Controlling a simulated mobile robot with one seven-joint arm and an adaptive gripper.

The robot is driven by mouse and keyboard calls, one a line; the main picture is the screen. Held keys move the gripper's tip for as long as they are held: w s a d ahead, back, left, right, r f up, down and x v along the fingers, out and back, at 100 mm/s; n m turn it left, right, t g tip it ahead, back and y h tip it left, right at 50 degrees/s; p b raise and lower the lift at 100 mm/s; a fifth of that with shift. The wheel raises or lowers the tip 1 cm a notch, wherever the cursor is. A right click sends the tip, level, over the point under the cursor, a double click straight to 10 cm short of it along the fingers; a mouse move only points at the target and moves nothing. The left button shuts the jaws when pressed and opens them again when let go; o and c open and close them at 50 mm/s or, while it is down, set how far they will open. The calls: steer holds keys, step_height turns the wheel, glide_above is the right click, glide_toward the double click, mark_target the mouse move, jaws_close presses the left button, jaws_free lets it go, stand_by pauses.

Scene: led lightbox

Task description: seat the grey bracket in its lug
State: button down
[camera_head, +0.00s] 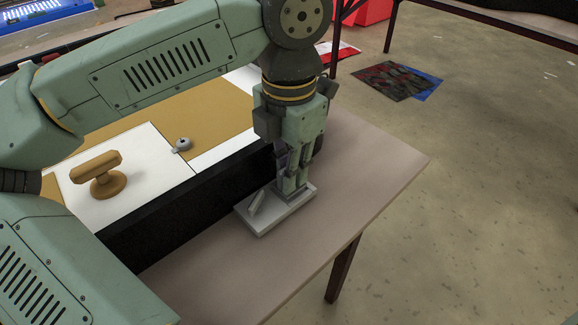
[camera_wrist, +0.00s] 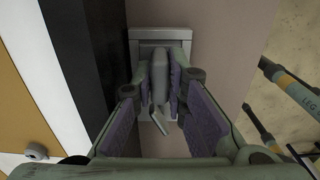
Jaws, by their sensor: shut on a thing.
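My gripper (camera_head: 290,192) points down over a pale grey base plate (camera_head: 262,226) near the table's front edge. In the wrist view, the fingers (camera_wrist: 160,98) are shut on an upright-looking grey piece, which I take as the grey bracket (camera_wrist: 159,72). The base plate (camera_wrist: 160,34) shows behind and below it. A small slanted pale tab (camera_head: 256,202) rises from the plate beside the fingers. It also shows in the wrist view (camera_wrist: 159,126). I cannot make out the lug itself or whether the bracket touches it; the fingers hide that spot.
A long black box side (camera_head: 190,212) runs close along the left of the plate. Behind it are white and tan panels, a wooden knob (camera_head: 97,172) and a small grey round part (camera_head: 182,145). The table (camera_head: 375,165) is clear to the right, up to its edge.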

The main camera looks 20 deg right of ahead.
steer(key=shift+f+b, duration=0.45)
steer(key=shift+f, duration=0.15)
steer(key=c, duration=1.5)
jaws_free()
steer(key=shift+r, duration=0.15)
steer(key=shift+c, duration=0.2)
steer(key=shift+w+r, duration=0.1)
steer(key=shift+r+p, duration=1.45)
steer(key=shift+r, duration=0.4)
steer(key=shift+r+p, duration=1.4)
steer(key=shift+r, duration=0.65)
